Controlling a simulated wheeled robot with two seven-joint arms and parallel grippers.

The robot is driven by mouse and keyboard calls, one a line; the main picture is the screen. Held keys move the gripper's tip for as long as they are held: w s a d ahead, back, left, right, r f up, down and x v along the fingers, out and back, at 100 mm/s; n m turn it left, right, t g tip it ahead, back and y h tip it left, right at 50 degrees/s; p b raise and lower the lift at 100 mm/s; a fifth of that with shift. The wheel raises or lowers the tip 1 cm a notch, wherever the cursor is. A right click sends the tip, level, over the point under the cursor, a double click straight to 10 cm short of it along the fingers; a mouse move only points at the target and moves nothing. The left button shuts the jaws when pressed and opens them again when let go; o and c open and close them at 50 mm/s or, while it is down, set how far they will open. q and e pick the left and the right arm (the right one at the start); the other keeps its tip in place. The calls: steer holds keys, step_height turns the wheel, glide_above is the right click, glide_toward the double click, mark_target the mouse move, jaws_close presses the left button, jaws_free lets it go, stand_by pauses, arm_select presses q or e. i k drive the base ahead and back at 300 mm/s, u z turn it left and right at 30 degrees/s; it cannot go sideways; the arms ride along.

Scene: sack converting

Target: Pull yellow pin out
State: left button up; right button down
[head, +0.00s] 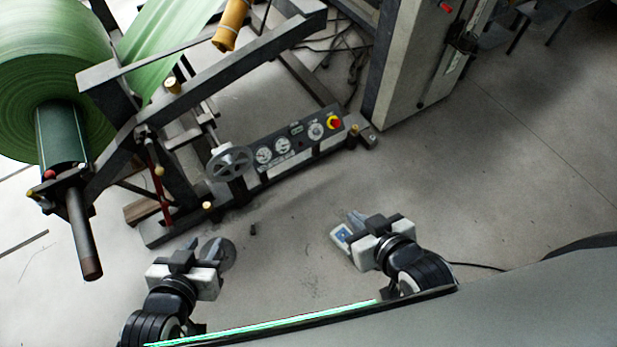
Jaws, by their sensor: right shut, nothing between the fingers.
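Several small yellow knobs or pin heads show on the dark machine frame: one on the upper beam (172,85), one beside the red rod (159,171), and one low at the base (208,206). I cannot tell which is the yellow pin. My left gripper (202,245) is below the frame, its fingers apart with nothing seen between them. It is clear of the knobs. My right gripper (352,219) is shut and empty, further right over the floor and away from the frame.
A large green roll (50,75) on a dark shaft (82,235) stands at left. A handwheel (229,162) and control panel (290,146) with a red button are at centre. A grey pillar (408,65) stands behind. Floor at right is clear.

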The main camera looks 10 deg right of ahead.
mark_target(32, 194)
steer(key=u, duration=0.15)
steer(key=k, duration=1.55)
steer(key=u, duration=0.7)
steer(key=i, duration=0.9)
steer(key=z, duration=0.05)
